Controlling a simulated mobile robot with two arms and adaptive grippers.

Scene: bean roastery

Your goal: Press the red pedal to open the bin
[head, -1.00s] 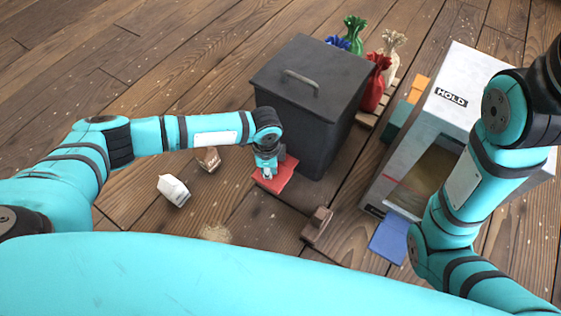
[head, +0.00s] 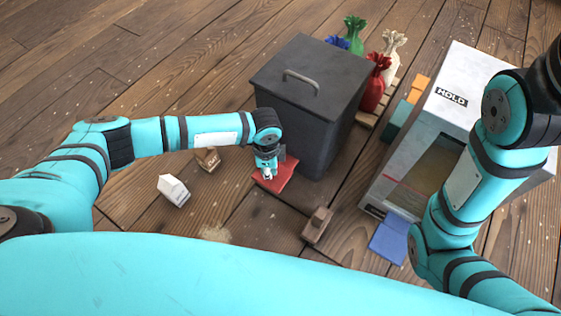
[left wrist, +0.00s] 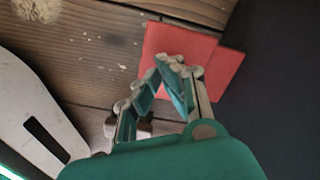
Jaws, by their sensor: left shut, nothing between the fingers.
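The dark grey bin (head: 290,120) stands on the wooden floor with its handled lid (head: 312,72) shut. The red pedal (head: 283,180) sits low at the bin's front foot. My left gripper (head: 268,176) is shut and empty, pointing down over the pedal. In the left wrist view the left fingertips (left wrist: 172,64) overlap the red pedal (left wrist: 190,52); I cannot tell whether they touch it. My right arm comes in at the right, but its gripper is out of view.
A white-grey box (head: 470,95) with a blue pedal (head: 389,242) stands to the right. A brown block (head: 317,225) lies between. A white carton (head: 173,190) and a brown carton (head: 208,159) lie left. Coloured sacks (head: 375,85) stand behind the bin.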

